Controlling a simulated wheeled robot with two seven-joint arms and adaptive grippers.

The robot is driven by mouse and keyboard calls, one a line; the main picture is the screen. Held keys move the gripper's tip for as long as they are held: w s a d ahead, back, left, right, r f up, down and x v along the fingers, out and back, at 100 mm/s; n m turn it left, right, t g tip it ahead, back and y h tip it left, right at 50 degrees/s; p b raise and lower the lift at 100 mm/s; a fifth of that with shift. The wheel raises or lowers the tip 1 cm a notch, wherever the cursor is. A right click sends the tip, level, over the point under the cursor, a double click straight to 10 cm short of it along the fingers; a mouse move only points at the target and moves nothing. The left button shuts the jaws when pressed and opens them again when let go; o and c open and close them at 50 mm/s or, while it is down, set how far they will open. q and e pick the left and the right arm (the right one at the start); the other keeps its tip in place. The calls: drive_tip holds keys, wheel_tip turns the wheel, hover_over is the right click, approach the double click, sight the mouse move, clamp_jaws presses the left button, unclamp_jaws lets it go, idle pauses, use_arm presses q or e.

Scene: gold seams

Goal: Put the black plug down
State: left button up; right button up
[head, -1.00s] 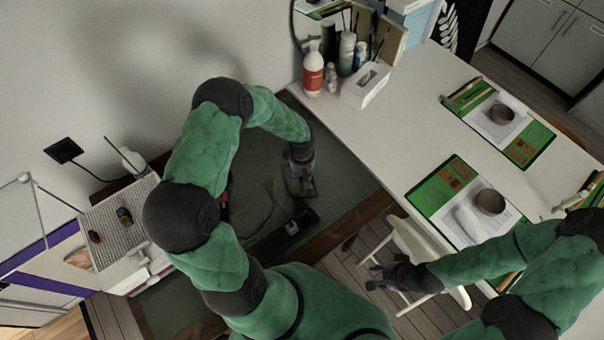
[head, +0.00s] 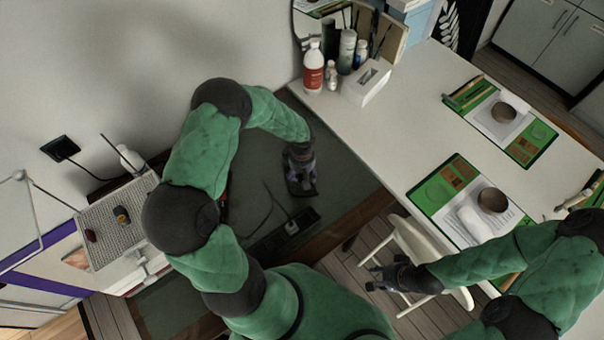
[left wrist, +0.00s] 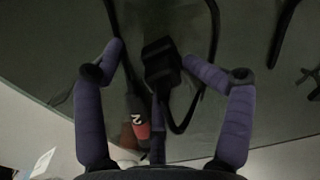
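The black plug (left wrist: 160,62) shows in the left wrist view as a dark block between my left gripper's fingertips, with a dark cable near it. My left gripper (left wrist: 152,58) has its purple fingers spread, with a visible gap between the left fingertip and the plug; the right fingertip is close beside it. In the head view my left gripper (head: 301,182) is low over the dark green floor area, and the plug cannot be made out there. My right gripper (head: 385,280) is beside the white chair, empty; its fingers look apart.
A black power strip (head: 284,236) lies just below my left gripper. A dark cable lies near it. A red and black item marked 2 (left wrist: 139,117) is close to the left finger. The white table (head: 385,135) with mats and bowls is at right; a white chair (head: 425,245) stands before it.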

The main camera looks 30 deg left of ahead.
use_arm(q)
drive_tip(key=shift+r+p, duration=0.45)
drive_tip(key=shift+p, duration=0.1)
wheel_tip(320, 180, up, 12)
drive_tip(key=p, duration=0.2)
drive_tip(key=shift+r+p, duration=0.15)
drive_tip(key=shift+p, duration=0.15)
idle(0.3)
